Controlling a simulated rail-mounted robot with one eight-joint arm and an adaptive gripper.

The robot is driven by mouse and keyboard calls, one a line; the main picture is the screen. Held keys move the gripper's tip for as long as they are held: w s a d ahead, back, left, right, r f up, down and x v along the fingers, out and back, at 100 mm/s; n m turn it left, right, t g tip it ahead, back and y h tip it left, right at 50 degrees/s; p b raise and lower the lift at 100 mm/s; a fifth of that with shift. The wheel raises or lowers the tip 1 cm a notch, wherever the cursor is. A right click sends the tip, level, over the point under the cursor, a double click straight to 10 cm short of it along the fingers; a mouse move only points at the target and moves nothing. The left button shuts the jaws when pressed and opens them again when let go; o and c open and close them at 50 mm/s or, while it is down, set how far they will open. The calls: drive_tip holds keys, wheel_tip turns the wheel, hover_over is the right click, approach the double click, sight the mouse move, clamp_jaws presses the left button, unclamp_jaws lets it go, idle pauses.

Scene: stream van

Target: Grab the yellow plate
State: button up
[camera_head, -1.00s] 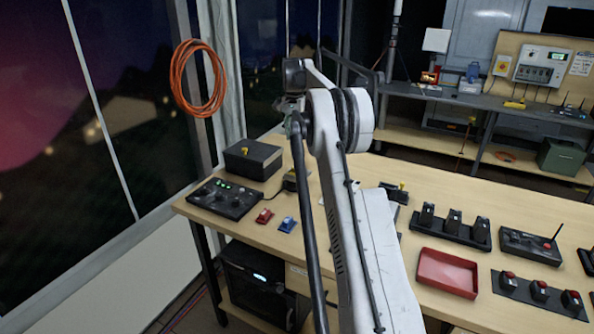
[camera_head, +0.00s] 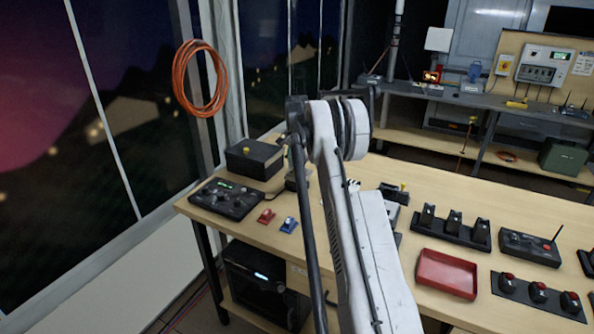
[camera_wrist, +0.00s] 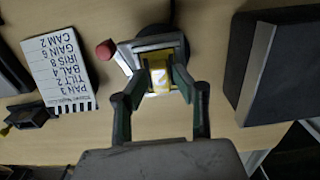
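The yellow plate (camera_wrist: 162,76) is small and carries a pale marking I cannot read. In the wrist view it is at the centre, in front of a grey device (camera_wrist: 157,42) on the wooden table. My gripper (camera_wrist: 163,80) has one finger on each side of the plate. The fingers stand apart and I see no clear contact with the plate. In the head view my arm hides the fingertips, and I cannot make out the plate there.
In the wrist view a white card with writing (camera_wrist: 60,66) and a red knob (camera_wrist: 105,50) lie left, and a dark box (camera_wrist: 276,62) stands right. In the head view a black box (camera_head: 253,158), a control panel (camera_head: 227,198) and a red tray (camera_head: 447,273) are on the table (camera_head: 395,172).

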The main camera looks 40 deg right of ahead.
drive_tip(key=shift+f, duration=0.3)
drive_tip(key=shift+c, duration=0.5)
clamp_jaws()
drive_tip(key=shift+r, duration=0.15)
